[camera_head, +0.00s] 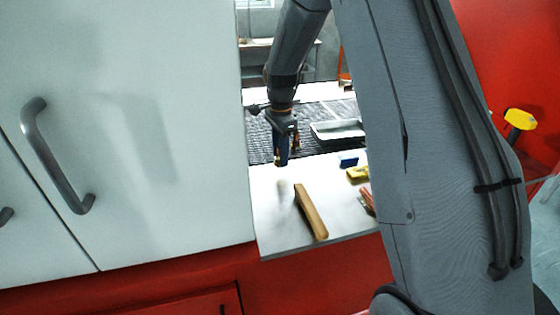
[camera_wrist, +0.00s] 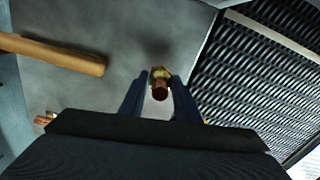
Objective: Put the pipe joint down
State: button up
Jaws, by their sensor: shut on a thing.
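My gripper (camera_head: 282,158) hangs pointing down above the white worktop (camera_head: 280,232), near its far edge beside the mesh belt. In the wrist view its two blue fingers (camera_wrist: 158,95) are shut on the pipe joint (camera_wrist: 160,82), a small brass-coloured piece with a copper-brown round end. The joint sits between the fingertips. In the head view the held joint is too small to make out clearly. A soft shadow lies on the worktop below the gripper, and the gripper appears to be above the surface.
A wooden bar (camera_head: 311,212) lies on the worktop; it also shows in the wrist view (camera_wrist: 60,53). A blue item (camera_head: 348,162), a yellow item (camera_head: 357,173) and red-handled tools (camera_head: 368,200) lie to the right. A metal tray (camera_head: 338,131) stands on the dark mesh belt (camera_wrist: 250,85). White cabinets (camera_head: 150,110) stand left.

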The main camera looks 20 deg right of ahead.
jog(key=shift+f+p, duration=0.5)
jog(key=shift+f, duration=1.1)
jog(key=shift+f, duration=0.15)
jog(key=o, duration=1.2)
jog(key=shift+c, duration=0.2)
notch_tip(320, 180, up, 11)
jog(key=b, duration=0.4)
jog(key=shift+w, duration=0.1)
jog(key=shift+r+b, duration=0.3)
jog(key=shift+r, duration=0.2)
jog(key=s+f+n, duration=0.2)
jog(key=s+n, duration=0.3)
jog(key=s, duration=0.3)
jog(key=s+a+f+n+t, duration=0.1)
jog(key=s+f+n, duration=0.1)
jog(key=s+n, duration=0.3)
jog(key=s+f+n, duration=0.3)
jog(key=s+n, duration=0.3)
jog(key=s, duration=0.7)
jog(key=shift+s+a+f+t, duration=0.15)
jog(key=shift+a+t, duration=0.1)
jog(key=shift+t, duration=0.15)
